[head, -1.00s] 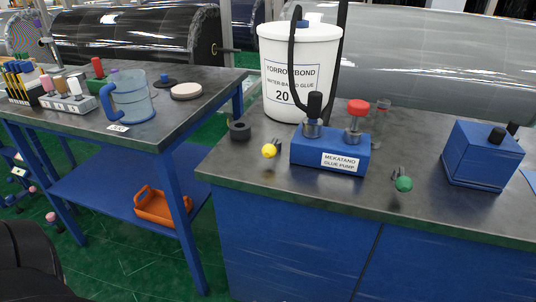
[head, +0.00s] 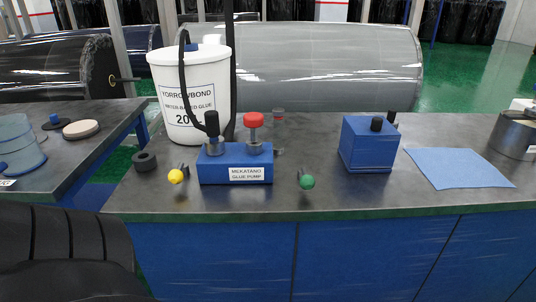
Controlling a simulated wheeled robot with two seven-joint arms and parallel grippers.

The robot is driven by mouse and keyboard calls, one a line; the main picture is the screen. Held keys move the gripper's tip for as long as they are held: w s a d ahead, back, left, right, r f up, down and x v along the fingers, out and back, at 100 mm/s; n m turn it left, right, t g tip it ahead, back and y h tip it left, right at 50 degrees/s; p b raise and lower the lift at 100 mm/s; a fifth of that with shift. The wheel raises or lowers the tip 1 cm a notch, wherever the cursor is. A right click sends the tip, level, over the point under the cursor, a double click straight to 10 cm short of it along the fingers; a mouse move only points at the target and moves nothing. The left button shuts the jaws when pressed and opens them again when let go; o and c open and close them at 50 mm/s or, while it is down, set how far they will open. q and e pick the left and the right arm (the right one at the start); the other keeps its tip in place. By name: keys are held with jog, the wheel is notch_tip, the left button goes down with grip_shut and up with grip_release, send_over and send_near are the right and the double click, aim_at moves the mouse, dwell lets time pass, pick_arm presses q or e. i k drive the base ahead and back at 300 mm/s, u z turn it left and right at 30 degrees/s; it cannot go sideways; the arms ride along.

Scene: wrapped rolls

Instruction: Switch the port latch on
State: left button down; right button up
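The blue glue pump (head: 236,164) sits on the dark bench top near the middle. It carries a black-capped post (head: 213,130) on its left and a red-capped post (head: 254,128) on its right. A lever with a yellow ball (head: 176,176) sticks out left of the pump, and a lever with a green ball (head: 307,182) sticks out right of it. No part is labelled as the port latch, so I cannot tell which one it is. Neither of my grippers is in view.
A white glue bucket (head: 189,92) with black hoses stands behind the pump. A blue box (head: 368,146) with a black knob and a blue sheet (head: 456,168) lie to the right. A black ring (head: 145,161) is at left. A second table (head: 75,172) stands further left.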

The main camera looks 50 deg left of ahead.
aim_at(176, 176)
jog(key=z, duration=1.1)
jog(key=k, duration=1.05)
jog(key=u, duration=1.4)
jog(key=i, duration=0.1)
jog(key=u, duration=0.3)
